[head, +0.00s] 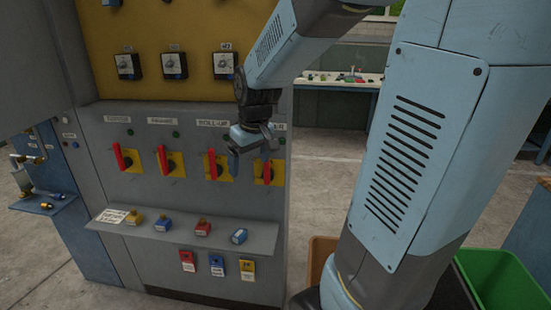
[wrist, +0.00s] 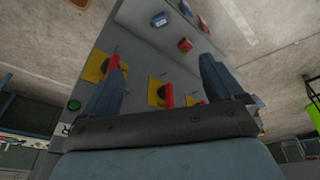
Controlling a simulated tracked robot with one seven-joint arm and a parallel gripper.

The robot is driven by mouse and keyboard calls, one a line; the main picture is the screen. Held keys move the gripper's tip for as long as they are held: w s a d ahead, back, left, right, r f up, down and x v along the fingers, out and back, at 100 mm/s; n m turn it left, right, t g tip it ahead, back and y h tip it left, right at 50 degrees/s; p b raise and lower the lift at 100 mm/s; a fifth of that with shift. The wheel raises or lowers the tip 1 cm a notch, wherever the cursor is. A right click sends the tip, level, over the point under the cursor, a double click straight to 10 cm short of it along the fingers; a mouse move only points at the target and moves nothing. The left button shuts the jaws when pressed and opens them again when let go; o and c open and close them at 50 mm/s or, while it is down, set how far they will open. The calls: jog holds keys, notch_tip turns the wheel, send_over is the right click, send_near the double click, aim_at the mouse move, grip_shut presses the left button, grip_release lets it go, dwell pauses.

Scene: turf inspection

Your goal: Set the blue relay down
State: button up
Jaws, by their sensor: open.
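The blue relay (head: 239,236) lies tilted-looking at the right end of the grey shelf (head: 262,236), with nothing holding it. It also shows near the top of the wrist view (wrist: 160,19). My gripper (head: 252,145) is in front of the right-hand red switches, above the shelf and apart from the relay. In the wrist view its two fingers (wrist: 160,64) are spread wide with nothing between them.
A yellow block (head: 135,217) and a red block (head: 202,227) also sit on the shelf. Red-handled switches (head: 210,166) on yellow plates line the panel above. Coloured tags (head: 217,266) hang below. A green bin (head: 499,279) and an orange bin (head: 319,257) stand at right.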

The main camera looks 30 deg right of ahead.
jog(key=s+r+m+t, duration=0.1)
jog(key=s+r, duration=0.3)
jog(key=s, duration=0.4)
jog(key=s+a+r+m+t, duration=0.1)
jog(key=s+r, duration=0.3)
jog(key=s, duration=0.4)
jog(key=shift+m, duration=0.4)
